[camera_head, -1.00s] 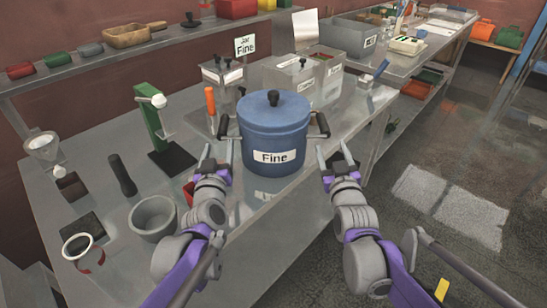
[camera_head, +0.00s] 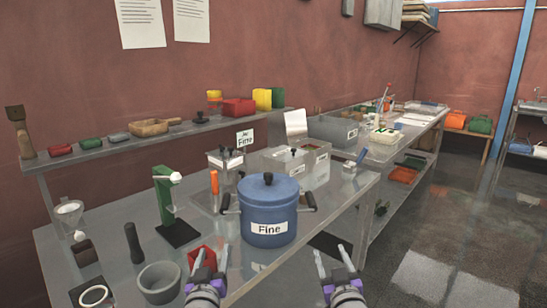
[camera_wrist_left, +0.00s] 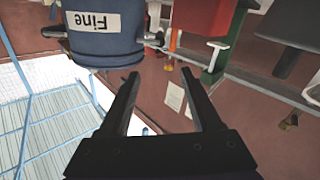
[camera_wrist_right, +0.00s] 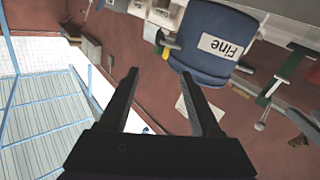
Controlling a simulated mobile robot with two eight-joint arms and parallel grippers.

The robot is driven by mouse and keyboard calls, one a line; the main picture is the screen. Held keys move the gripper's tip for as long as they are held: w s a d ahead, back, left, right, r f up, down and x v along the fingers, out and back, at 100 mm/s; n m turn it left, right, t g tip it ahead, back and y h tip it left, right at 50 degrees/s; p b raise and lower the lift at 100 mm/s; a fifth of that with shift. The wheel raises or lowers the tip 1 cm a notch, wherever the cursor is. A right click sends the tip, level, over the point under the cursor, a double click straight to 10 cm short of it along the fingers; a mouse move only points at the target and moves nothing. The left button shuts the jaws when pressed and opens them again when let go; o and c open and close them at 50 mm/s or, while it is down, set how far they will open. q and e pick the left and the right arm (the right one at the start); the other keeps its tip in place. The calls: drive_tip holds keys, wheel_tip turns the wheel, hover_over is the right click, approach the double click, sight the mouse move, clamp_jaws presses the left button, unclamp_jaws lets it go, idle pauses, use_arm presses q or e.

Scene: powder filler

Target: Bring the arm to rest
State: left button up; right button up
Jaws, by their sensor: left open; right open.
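My left gripper (camera_head: 207,262) is open and empty, in front of the table's near side, below and left of the blue pot. It also shows open in the left wrist view (camera_wrist_left: 165,95). My right gripper (camera_head: 333,255) is open and empty, below and right of the pot; the right wrist view shows its parted fingers (camera_wrist_right: 160,85). Both grippers are apart from the blue pot (camera_head: 284,212), which is labelled "Fine" and stands upright on the metal table with its lid on. The pot also shows in the left wrist view (camera_wrist_left: 105,45) and in the right wrist view (camera_wrist_right: 200,40).
The metal table (camera_head: 125,238) holds a grey bowl (camera_head: 159,281), a red container (camera_head: 202,259) near my left gripper, a green stand (camera_head: 163,200) and grey bins (camera_head: 286,162). A shelf (camera_head: 75,161) runs behind. The floor to the right (camera_head: 440,255) is clear.

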use_arm(q)
drive_tip(key=s+a+f+m+g+p, duration=0.1)
drive_tip(key=s+f+g+p, duration=0.2)
drive_tip(key=s, duration=0.8)
drive_tip(key=s+a+f+m+g+p, duration=0.1)
drive_tip(key=s+f+g+p, duration=0.2)
drive_tip(key=s, duration=0.7)
drive_tip(key=s+f+g+h+p, duration=0.1)
drive_tip(key=s+f+g+p, duration=0.2)
drive_tip(key=s, duration=0.8)
drive_tip(key=g+p, duration=0.2)
drive_tip(key=g, duration=0.1)
drive_tip(key=shift+s+a+f+m+g, duration=0.3)
drive_tip(key=shift+a+m, duration=0.1)
use_arm(e)
drive_tip(key=s+d+f+m+g, duration=0.1)
drive_tip(key=s+f+g, duration=0.2)
drive_tip(key=s, duration=0.7)
drive_tip(key=s+d+f+m+g, duration=0.1)
drive_tip(key=s+f+g, duration=0.2)
drive_tip(key=s, duration=0.8)
drive_tip(key=s+d+f+g+h, duration=0.1)
drive_tip(key=s+f+g, duration=0.2)
drive_tip(key=s+g, duration=0.3)
drive_tip(key=s, duration=0.5)
drive_tip(key=shift+s+d+f+m+g, duration=0.2)
drive_tip(key=shift+s+d+m+g, duration=0.1)
drive_tip(key=shift+m, duration=0.1)
